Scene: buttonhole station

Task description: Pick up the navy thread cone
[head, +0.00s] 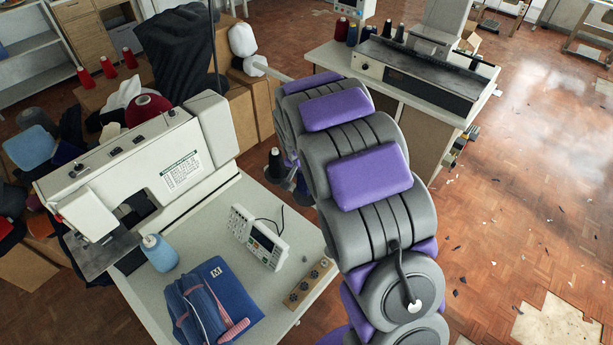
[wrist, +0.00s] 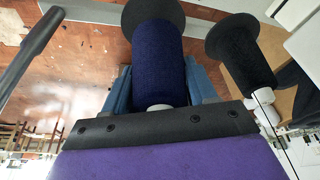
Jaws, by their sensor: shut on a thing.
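The navy thread cone (wrist: 158,58) is in the upper middle of the wrist view. It has a white end towards me and a dark round disc (wrist: 150,12) at its far end. My gripper (wrist: 159,82) is shut on the cone, with one blue-grey finger along each side of it. In the head view my own arm hides the gripper and the held cone. I cannot tell whether the cone still touches the disc.
A black thread cone (wrist: 240,52) stands close to the right of the held cone; a dark cone also shows left of my arm (head: 275,163). The sewing machine table (head: 205,255) holds a blue pouch (head: 210,300) and a bottle (head: 159,252).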

